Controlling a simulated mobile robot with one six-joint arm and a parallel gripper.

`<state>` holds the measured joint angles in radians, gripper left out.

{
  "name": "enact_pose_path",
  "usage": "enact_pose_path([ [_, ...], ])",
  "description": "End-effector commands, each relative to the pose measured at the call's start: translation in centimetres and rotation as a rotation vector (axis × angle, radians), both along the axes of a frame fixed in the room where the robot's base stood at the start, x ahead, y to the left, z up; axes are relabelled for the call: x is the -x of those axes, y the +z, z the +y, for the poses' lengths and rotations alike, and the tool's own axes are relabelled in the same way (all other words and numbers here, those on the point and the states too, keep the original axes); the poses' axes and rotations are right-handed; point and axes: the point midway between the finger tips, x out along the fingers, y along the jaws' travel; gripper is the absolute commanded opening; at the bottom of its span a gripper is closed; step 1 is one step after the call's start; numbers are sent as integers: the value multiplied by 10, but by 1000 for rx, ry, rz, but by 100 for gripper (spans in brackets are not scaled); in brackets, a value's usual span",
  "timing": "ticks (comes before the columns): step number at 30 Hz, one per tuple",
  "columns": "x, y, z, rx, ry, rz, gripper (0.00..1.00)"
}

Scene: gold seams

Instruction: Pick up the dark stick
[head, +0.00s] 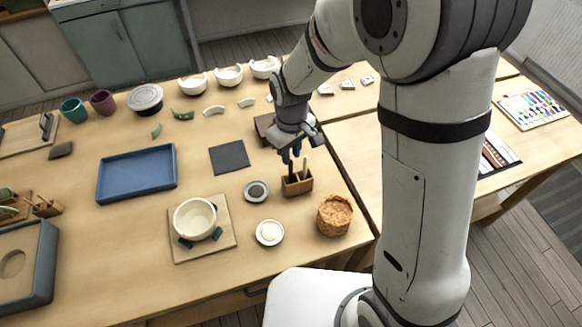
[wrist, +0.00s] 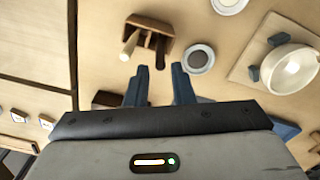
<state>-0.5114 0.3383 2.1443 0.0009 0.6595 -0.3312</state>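The dark stick (head: 290,171) stands upright in a small wooden holder (head: 297,188), beside a light stick (head: 304,166). In the wrist view the dark stick (wrist: 161,48) is at the right of the holder (wrist: 152,22), and the light stick (wrist: 130,43) is at the left. My gripper (head: 291,157) is just above and behind the holder in the head view. In the wrist view the two blue fingers of my gripper (wrist: 162,78) are apart with nothing between them. The dark stick lies ahead of the gap. The lower ends of both sticks are hidden in the holder.
Near the holder are a small dish with dark contents (head: 256,191), a pale dish (head: 270,233) and a woven basket (head: 334,216). A cream bowl (head: 195,218) sits on a wooden board (head: 171,253). A dark square mat (head: 229,158) and blue tray (head: 137,174) lie left.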

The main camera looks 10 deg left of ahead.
Motion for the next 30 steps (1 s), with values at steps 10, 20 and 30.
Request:
enact_pose_path([
  [10,0,-36,0,1,0,1,22],
  [20,0,-73,1,2,0,3,22],
  [30,-1,-86,1,-1,0,-1,22],
])
